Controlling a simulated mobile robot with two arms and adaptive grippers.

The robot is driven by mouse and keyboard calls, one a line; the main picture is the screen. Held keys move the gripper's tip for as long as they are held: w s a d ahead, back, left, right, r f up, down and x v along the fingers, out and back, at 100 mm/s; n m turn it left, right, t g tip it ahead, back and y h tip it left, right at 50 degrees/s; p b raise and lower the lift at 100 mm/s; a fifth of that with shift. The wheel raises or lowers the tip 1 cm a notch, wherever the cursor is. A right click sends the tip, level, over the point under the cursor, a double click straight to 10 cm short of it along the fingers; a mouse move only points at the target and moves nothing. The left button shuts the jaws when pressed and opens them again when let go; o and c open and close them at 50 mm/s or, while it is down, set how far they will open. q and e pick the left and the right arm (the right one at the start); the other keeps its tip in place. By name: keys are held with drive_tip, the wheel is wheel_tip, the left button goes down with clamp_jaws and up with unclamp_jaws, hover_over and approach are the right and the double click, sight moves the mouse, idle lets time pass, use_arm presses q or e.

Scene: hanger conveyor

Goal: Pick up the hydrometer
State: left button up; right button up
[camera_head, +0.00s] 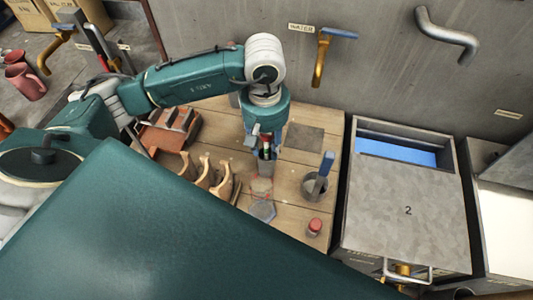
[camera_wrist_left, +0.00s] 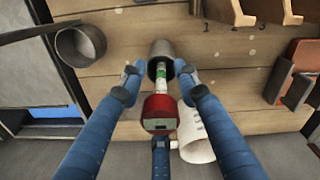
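What looks like the hydrometer (camera_wrist_left: 161,84), a slim pale stem with a green band and a bulky red part at its near end, shows in the left wrist view. Its far end reaches into a grey metal cylinder (camera_wrist_left: 160,52) on the wooden bench. My left gripper (camera_wrist_left: 160,78) points down over it with blue fingers spread on both sides; gaps show between the fingertips and the stem. In the head view the left gripper (camera_head: 266,150) hangs over the bench and mostly hides the hydrometer. My right gripper is not in view.
On the bench (camera_head: 300,160) are curved wooden holders (camera_head: 222,182), a brick-red block (camera_head: 165,130), a grey cup with a blue-handled tool (camera_head: 322,172), a hexagonal plate (camera_head: 263,210) and a red-topped jar (camera_head: 314,227). A metal tank marked 2 (camera_head: 405,195) stands to the right.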

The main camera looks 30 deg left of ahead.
use_arm(q)
drive_tip(key=shift+f, duration=0.3)
drive_tip(key=c, duration=0.6)
drive_tip(key=shift+r, duration=0.1)
drive_tip(key=shift+c, duration=0.2)
